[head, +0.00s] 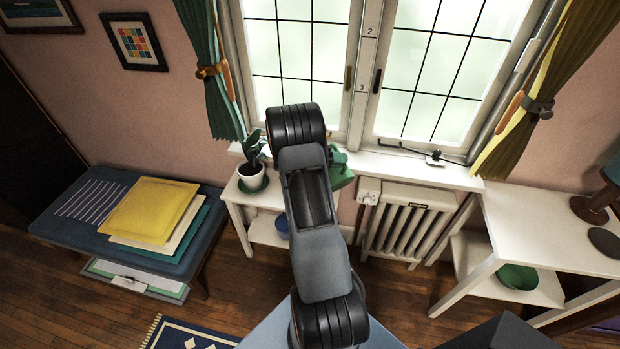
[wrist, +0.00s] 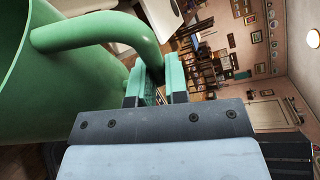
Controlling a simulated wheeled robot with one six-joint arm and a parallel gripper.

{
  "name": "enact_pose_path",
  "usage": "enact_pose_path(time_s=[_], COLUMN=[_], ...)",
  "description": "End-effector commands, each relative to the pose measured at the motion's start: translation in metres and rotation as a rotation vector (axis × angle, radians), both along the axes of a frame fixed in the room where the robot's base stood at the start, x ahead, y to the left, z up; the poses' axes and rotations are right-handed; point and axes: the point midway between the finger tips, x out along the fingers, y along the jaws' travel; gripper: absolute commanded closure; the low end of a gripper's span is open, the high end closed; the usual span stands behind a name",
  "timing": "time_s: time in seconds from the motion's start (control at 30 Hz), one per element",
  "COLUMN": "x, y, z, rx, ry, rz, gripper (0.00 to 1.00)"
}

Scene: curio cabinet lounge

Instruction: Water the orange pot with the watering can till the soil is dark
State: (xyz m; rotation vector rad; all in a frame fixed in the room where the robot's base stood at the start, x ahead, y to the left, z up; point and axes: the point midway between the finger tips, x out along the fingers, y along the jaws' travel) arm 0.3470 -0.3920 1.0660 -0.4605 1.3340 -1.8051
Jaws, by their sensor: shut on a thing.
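The green watering can (wrist: 45,85) fills the left of the wrist view, with its thick curved handle (wrist: 115,28) reaching to my fingers. My gripper (wrist: 159,80) is shut on that handle. In the head view my arm hides the gripper and most of the can; a green part (head: 341,178), seemingly the can, shows right of the arm near the windowsill. I see no orange pot in either view; it may be behind my arm. The soil and the can's spout tip cannot be made out.
A radiator (head: 405,228) is to the right.

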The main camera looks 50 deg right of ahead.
Motion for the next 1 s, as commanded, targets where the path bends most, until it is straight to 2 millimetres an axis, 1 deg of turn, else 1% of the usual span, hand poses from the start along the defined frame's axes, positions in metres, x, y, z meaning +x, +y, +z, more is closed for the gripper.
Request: enact_pose_path(time_s=[0.27,0.37,0.47,0.6,0.73,0.83,1.0], x=[0.000,-0.002,-0.011,-0.027,-0.041,-0.047,-0.049], y=[0.000,0.000,0.003,0.008,0.012,0.014,0.015], z=[0.001,-0.003,-0.012,-0.029,-0.042,-0.047,-0.047], rx=[-0.002,-0.004,-0.013,-0.033,-0.052,-0.061,-0.065], ry=[-0.001,-0.009,-0.042,-0.110,-0.170,-0.202,-0.214], rz=[0.000,0.000,0.000,0.000,-0.001,-0.001,0.000], gripper=[1.00,1.00,1.00,1.00,1.00,1.00,1.00])
